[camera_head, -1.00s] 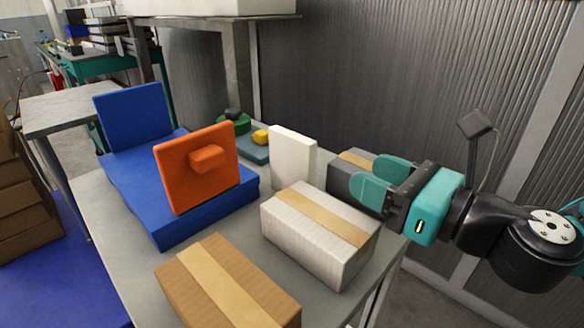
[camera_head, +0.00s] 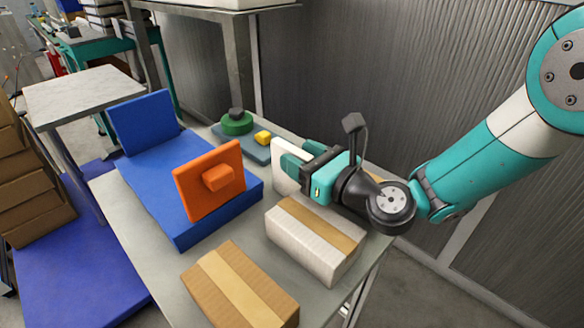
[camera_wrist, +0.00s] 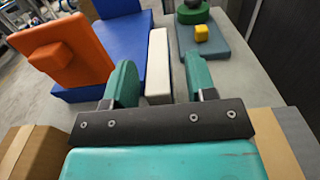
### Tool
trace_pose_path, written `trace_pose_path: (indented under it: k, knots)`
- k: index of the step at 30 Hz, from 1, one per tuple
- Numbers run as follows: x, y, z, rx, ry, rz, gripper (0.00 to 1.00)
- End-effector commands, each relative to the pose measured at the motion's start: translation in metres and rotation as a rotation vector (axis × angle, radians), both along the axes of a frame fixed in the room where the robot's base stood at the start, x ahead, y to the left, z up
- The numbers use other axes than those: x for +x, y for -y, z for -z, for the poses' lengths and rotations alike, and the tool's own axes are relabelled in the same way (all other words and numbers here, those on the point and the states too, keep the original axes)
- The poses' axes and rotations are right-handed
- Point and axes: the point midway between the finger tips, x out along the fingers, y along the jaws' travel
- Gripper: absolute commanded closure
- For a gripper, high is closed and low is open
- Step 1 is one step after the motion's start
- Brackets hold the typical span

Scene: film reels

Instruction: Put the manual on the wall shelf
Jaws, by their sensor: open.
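A thin white upright slab, which looks like the manual (camera_head: 283,176), stands on the grey table behind the white taped box. My gripper (camera_head: 297,158) is at the slab's right side and partly hides it. In the wrist view, the slab (camera_wrist: 158,58) shows between and beyond my two green fingers, with visible space on both sides. My gripper (camera_wrist: 162,80) is open and holds nothing. I cannot tell which surface is the wall shelf; a raised metal shelf (camera_head: 200,15) stands at the back.
A blue stepped block (camera_head: 155,190) and an orange panel with a knob (camera_head: 195,190) stand left of the slab. A white taped box (camera_head: 310,250) and a brown box (camera_head: 225,300) are in front. A slate-blue base (camera_head: 257,152) with green and yellow pieces lies behind. A corrugated wall (camera_head: 400,80) is beyond.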

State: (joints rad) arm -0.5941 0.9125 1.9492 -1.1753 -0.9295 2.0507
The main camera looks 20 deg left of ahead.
Motion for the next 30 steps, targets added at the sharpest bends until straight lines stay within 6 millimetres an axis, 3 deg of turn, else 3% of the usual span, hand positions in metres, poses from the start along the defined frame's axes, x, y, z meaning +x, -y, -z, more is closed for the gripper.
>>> trace_pose_path:
  k: [3,11,18,30]
  knots:
    - [0.0040,-0.0123,-0.0021,0.001,0.000,-0.002,0.49]
    - [0.0058,-0.0145,-0.0003,0.000,-0.001,0.000,0.49]
    - [0.0056,-0.0143,-0.0004,0.000,0.000,0.000,1.00]
    - [0.0056,-0.0144,-0.0044,0.002,0.001,0.000,1.00]
